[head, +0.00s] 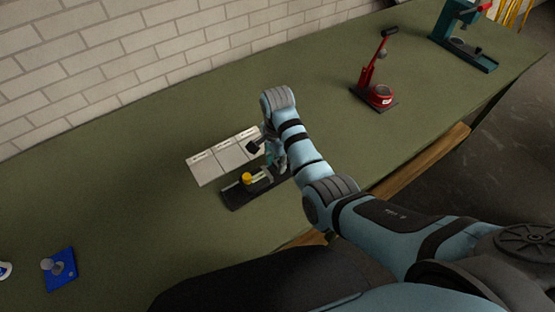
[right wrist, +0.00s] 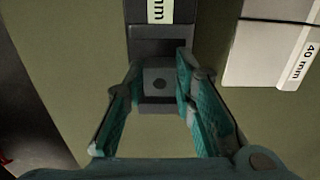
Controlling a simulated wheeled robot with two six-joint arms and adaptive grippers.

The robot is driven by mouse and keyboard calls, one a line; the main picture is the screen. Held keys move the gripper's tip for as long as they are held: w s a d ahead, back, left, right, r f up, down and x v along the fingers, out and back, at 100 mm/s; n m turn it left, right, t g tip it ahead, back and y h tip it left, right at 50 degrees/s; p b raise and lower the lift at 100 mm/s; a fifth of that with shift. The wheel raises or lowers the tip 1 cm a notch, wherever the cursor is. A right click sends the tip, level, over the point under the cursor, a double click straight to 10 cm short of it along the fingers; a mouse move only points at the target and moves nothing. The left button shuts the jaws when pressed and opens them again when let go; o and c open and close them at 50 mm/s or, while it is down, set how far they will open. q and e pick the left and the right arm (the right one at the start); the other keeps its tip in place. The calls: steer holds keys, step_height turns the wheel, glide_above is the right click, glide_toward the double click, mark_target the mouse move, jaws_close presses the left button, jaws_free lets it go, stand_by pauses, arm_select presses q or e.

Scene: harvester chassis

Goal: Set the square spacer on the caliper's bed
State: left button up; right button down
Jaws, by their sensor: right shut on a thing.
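The square spacer (right wrist: 159,84) is a dark grey block with a round hole in its middle. It sits between the teal fingers of my right gripper (right wrist: 160,76) in the right wrist view, which are shut on it. The caliper (head: 246,188) is a long black device with a yellow knob on the table in the head view. My right gripper (head: 277,165) is at the right end of the caliper there. In the wrist view, the dark caliper bed (right wrist: 160,32) lies just beyond the spacer; I cannot tell whether they touch. My left gripper is not in view.
Pale labelled panels (head: 230,157) lie behind the caliper; one reads "40 mm" in the wrist view (right wrist: 262,65). A red device (head: 379,95) and a teal one (head: 463,40) stand at the right. A blue plate (head: 60,270) lies at lower left. The green table (head: 120,200) has free room at left.

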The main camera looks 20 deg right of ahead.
steer(key=shift+f, duration=0.65)
steer(key=c, duration=1.2)
jaws_free()
steer(key=shift+c, duration=0.2)
step_height(320, 180, up, 8)
steer(key=shift+f, duration=0.2)
steer(key=shift+f, duration=0.1)
